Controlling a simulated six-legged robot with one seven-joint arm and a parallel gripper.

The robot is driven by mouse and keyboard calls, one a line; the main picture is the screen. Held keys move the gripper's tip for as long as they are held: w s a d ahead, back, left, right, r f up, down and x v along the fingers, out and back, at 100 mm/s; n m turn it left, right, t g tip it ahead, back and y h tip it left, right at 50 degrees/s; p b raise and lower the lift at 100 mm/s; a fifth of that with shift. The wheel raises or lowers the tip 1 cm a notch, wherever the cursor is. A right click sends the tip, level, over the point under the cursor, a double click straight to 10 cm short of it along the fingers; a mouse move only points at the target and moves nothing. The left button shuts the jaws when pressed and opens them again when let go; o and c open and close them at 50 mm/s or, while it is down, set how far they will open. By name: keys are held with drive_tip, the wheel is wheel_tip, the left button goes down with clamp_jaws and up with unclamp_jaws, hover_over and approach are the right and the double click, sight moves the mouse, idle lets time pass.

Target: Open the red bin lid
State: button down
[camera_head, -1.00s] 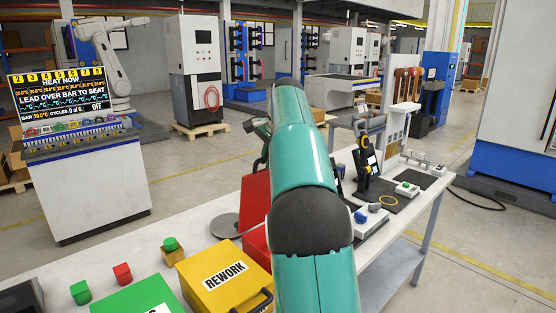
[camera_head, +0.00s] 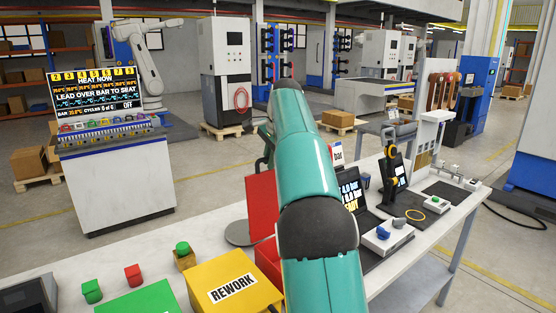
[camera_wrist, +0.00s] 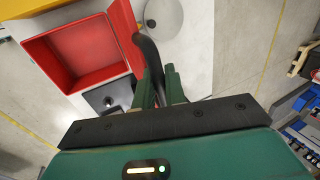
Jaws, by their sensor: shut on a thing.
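The red bin (camera_wrist: 82,55) is open in the wrist view, and its empty inside shows. Its red lid (camera_head: 262,205) stands upright in the head view; in the wrist view the lid (camera_wrist: 126,35) is seen nearly edge-on at the bin's right side. A black curved handle (camera_wrist: 147,52) sits on the lid's outer face. My gripper (camera_wrist: 161,78) is shut on this handle, with its green fingers at the handle's lower end. In the head view my teal arm hides part of the bin and lid.
The yellow REWORK box (camera_head: 228,284) and a green box (camera_head: 140,301) stand left of the red bin. Small green (camera_head: 92,291) and red (camera_head: 133,275) blocks lie behind them. A grey round plate (camera_head: 240,232) lies beside the lid. Devices crowd the bench to the right.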

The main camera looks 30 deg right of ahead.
drive_tip(key=shift+w+a+f, duration=0.1)
drive_tip(key=shift+w+f, duration=0.05)
drive_tip(key=shift+w, duration=0.7)
drive_tip(key=shift+w+a+f, duration=0.1)
drive_tip(key=shift+w+f, duration=0.05)
drive_tip(key=shift+w, duration=0.7)
drive_tip(key=c, duration=1.8)
unclamp_jaws()
drive_tip(key=shift+s, duration=0.1)
drive_tip(key=shift+c, duration=0.2)
drive_tip(key=shift+r, duration=0.15)
drive_tip(key=v, duration=0.7)
drive_tip(key=shift+s+r, duration=0.1)
drive_tip(key=shift+r, duration=0.05)
